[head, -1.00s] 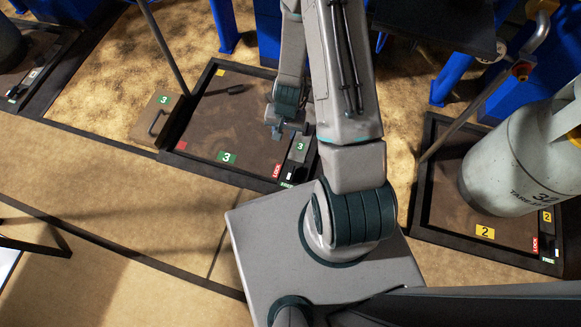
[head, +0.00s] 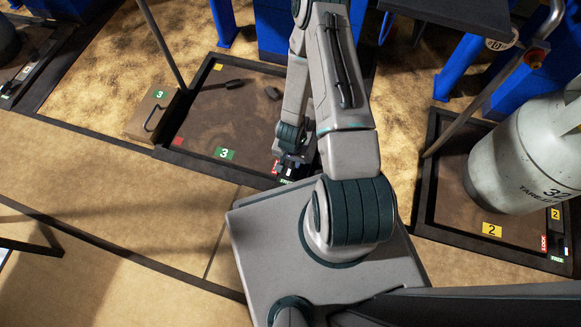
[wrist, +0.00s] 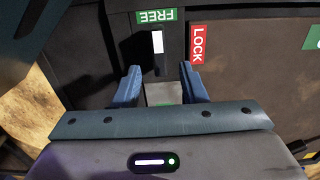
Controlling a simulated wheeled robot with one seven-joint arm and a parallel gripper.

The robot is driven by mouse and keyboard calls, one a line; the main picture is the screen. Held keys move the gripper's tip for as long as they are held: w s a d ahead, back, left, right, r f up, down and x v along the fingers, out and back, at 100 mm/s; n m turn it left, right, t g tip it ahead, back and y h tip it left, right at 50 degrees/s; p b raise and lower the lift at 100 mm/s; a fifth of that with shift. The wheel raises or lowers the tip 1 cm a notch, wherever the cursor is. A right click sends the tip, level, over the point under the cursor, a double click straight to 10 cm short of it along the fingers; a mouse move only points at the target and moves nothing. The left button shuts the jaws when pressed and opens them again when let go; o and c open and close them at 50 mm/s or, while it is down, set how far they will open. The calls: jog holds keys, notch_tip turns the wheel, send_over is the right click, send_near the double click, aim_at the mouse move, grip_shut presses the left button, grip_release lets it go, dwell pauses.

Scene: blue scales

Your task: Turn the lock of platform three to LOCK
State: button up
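Platform three (head: 200,135) is a dark brown plate with a black frame and a green "3" label (head: 224,153). Its lock sits at the front right corner, mostly hidden by my arm in the head view. In the wrist view the dark lock lever with a white stripe (wrist: 158,42) points toward the green FREE label (wrist: 155,15). The red LOCK label (wrist: 197,45) is to its right. My gripper (wrist: 159,84) is open, its blue fingers apart, with a grey piece of the lock between them. It also shows over the lock in the head view (head: 287,163). Contact cannot be told.
A box with a handle and a "3" label (head: 153,113) stands left of the platform. Platform two (head: 507,233) carries a grey gas cylinder (head: 520,160) at right. Blue posts (head: 222,22) stand behind.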

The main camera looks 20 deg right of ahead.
aim_at(290, 167)
jog(key=shift+f+b, duration=0.65)
jog(key=shift+f, duration=1.35)
grip_shut()
